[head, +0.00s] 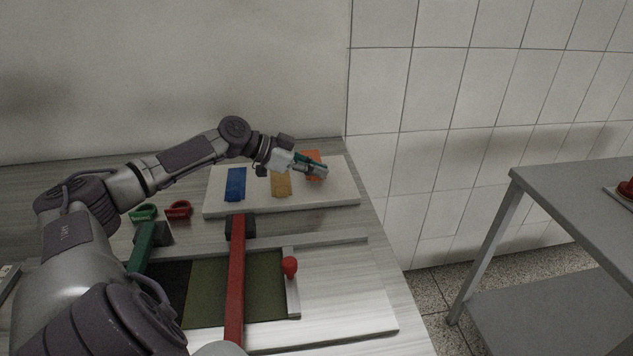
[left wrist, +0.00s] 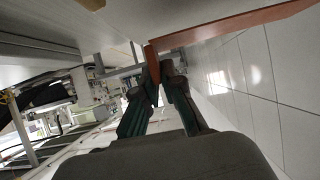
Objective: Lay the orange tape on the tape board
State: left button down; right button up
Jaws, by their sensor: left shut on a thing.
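The orange tape (head: 313,155) is at the right part of the white tape board (head: 226,209), beside a yellow strip (head: 281,184) and a blue strip (head: 235,184). My left gripper (head: 317,170) reaches over the board and is shut on the orange tape, partly hiding it. In the left wrist view, the tape (left wrist: 230,28) runs from between my fingertips (left wrist: 160,72) up to the right, close to a pale surface. I cannot tell whether the tape touches the board. My right gripper is not in view.
A green-handled tool (head: 143,244) and a red-handled tool (head: 236,285) lie in front of the board. Small green (head: 144,211) and red (head: 178,209) items lie left of it. A red knob (head: 289,266) sits on a frame. A grey table (head: 575,185) stands right.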

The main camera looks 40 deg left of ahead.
aim_at(310, 179)
pick_arm(q)
notch_tip(310, 179, down, 3)
jog(key=shift+f, duration=0.3)
jog(key=shift+f, duration=0.1)
jog(key=c, duration=1.3)
grip_release()
